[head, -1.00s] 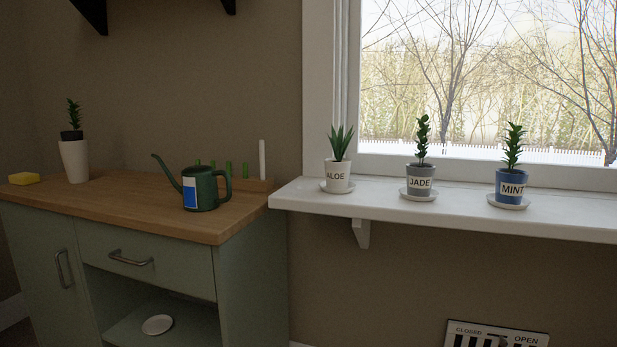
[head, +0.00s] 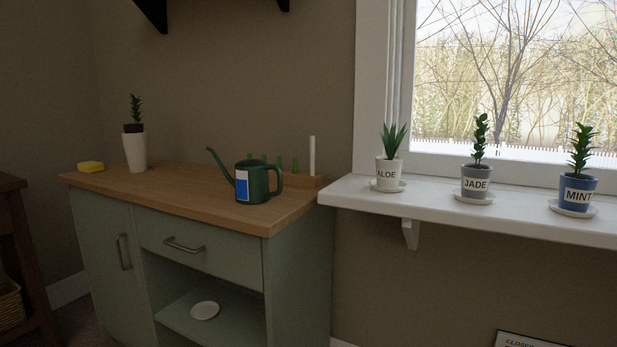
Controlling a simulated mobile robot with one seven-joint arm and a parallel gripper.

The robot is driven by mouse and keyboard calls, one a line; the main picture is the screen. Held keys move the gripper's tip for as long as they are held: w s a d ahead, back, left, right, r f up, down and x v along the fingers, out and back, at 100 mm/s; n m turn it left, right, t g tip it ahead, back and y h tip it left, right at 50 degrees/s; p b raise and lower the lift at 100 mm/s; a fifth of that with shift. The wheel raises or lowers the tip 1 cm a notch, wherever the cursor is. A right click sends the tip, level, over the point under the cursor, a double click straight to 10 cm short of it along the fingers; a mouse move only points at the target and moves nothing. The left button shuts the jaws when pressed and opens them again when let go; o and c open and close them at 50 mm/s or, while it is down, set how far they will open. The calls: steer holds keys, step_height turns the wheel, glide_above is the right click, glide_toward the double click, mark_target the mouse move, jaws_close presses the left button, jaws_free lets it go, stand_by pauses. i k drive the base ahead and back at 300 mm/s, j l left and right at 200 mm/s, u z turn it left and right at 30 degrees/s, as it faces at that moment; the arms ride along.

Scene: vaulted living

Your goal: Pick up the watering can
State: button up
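A dark green watering can (head: 258,184) stands upright on the wooden top of the green cabinet (head: 190,199), right of its middle. Its thin spout points up and to the left, and its handle is on the right side. A blue and white label is on its front. My gripper is not in the head view.
A wooden rack with green pegs and a white stick (head: 312,157) stands behind the can. A white pot (head: 134,152) and yellow sponge (head: 91,167) are to the left. A windowsill shelf (head: 440,207) at right holds three labelled plants. A dark wooden stand (head: 22,235) is far left.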

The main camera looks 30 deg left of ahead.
mark_target(251, 184)
steer(key=i, duration=0.25)
steer(key=i+u, duration=0.25)
steer(key=i+l+u, duration=0.25)
steer(key=i, duration=0.15)
steer(key=j+u, duration=0.1)
steer(key=u, duration=1.1)
